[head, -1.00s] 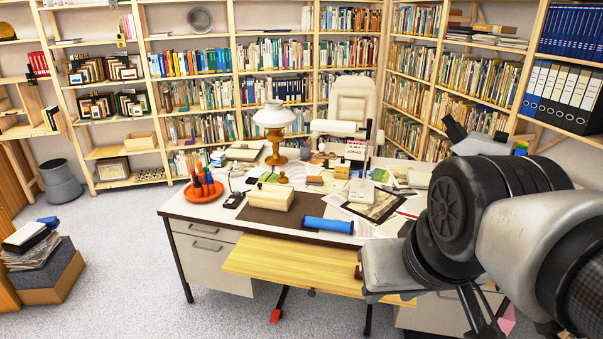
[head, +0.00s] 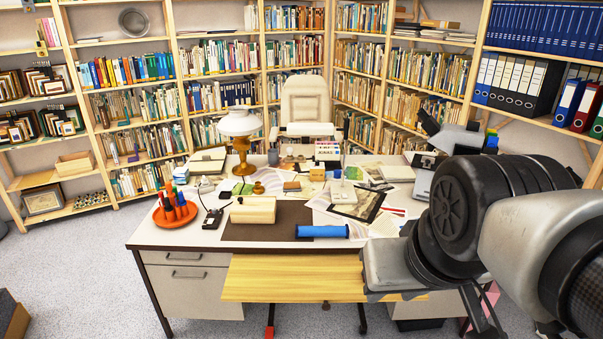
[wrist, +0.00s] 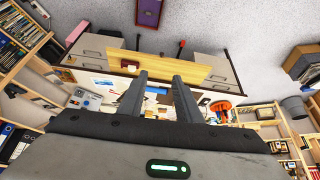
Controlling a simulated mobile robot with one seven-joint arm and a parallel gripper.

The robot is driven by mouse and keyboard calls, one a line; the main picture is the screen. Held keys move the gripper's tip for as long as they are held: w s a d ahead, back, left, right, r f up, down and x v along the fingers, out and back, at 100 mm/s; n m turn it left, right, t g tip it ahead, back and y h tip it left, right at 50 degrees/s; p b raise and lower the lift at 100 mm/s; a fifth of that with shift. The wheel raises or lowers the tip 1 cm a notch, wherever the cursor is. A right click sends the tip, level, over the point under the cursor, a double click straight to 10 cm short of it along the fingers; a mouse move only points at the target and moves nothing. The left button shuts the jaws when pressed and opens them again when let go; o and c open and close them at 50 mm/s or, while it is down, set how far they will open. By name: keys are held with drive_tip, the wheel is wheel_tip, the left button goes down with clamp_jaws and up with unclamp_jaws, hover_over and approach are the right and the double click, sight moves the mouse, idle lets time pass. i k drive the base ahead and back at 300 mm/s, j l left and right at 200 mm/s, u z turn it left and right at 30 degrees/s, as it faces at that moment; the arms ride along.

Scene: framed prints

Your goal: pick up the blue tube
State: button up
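The blue tube (head: 322,231) lies on its side on the desk (head: 152,234), near the front edge, partly on the dark desk mat (head: 262,232). In the wrist view a small blue patch that looks like the tube (wrist: 156,90) shows between the two fingers, well beyond them. My gripper (wrist: 160,77) is open, with its fingers apart and nothing between them. My arm is at the right of the head view, and the gripper is apart from the tube.
A cream box (head: 253,210) lies just left of the tube. An orange tray of markers (head: 175,212), a lamp (head: 240,135) and papers share the desktop. A yellow wooden board (head: 300,283) juts out below the front edge.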

sight(300, 231)
drive_tip(key=i+j+z, duration=0.15)
drive_tip(key=j, duration=0.2)
drive_tip(key=i+j+z, duration=0.2)
drive_tip(key=j+z, duration=0.15)
drive_tip(key=j, duration=0.3)
drive_tip(key=i+j+z, duration=0.1)
drive_tip(key=i+j, duration=0.3)
drive_tip(key=j, duration=0.1)
